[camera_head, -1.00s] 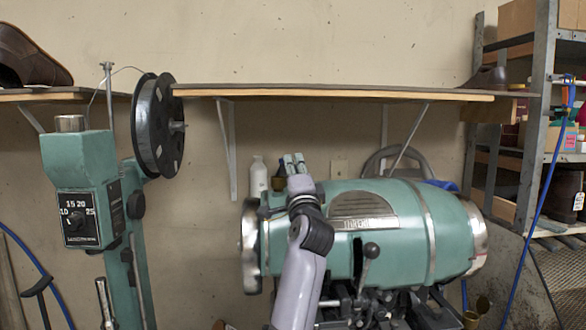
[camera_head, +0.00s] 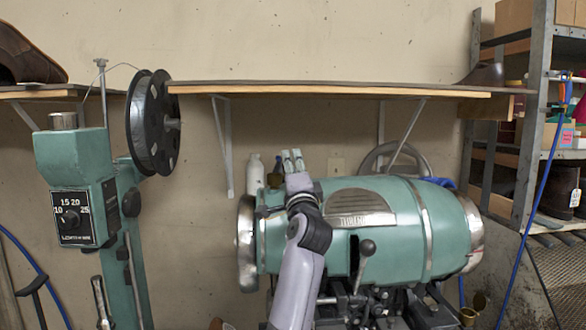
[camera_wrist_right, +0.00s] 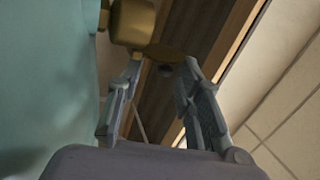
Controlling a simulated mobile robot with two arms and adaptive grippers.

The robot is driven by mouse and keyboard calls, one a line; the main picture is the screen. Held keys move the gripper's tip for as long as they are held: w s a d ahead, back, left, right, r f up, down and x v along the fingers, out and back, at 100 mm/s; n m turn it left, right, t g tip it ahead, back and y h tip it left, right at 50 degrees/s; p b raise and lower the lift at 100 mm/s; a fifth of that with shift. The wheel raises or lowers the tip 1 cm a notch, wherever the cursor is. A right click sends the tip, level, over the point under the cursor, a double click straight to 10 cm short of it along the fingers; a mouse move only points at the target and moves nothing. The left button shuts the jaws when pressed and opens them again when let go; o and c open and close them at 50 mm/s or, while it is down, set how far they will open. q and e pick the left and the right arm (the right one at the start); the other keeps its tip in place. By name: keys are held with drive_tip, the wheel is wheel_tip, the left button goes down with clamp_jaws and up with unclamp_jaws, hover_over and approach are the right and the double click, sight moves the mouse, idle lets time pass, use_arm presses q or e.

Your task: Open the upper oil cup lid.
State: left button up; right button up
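The upper oil cup is a small brass cup at the top left of the teal machine (camera_head: 400,225). In the right wrist view the brass cup body (camera_wrist_right: 130,22) sits against the teal housing. A flat round brass lid (camera_wrist_right: 165,52) projects beside it; I cannot tell its exact angle. My right gripper (camera_head: 291,160) is above the machine's left end, partly hiding the cup in the head view. In the wrist view its fingers (camera_wrist_right: 163,72) are apart, with the lid just at or beyond the tips; contact is unclear. My left gripper is out of view.
A wooden wall shelf (camera_head: 330,88) runs above the gripper. A white bottle (camera_head: 255,175) stands behind the machine's left end. A teal post with a dial (camera_head: 72,218) and black reel (camera_head: 153,122) stands left. A lever with a ball knob (camera_head: 366,248) projects in front.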

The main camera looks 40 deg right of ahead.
drive_tip(key=v, duration=0.7)
drive_tip(key=shift+s+a+f, duration=0.1)
drive_tip(key=shift+s+f, duration=0.05)
drive_tip(key=shift+s, duration=0.05)
drive_tip(key=shift+f, duration=0.1)
idle(0.3)
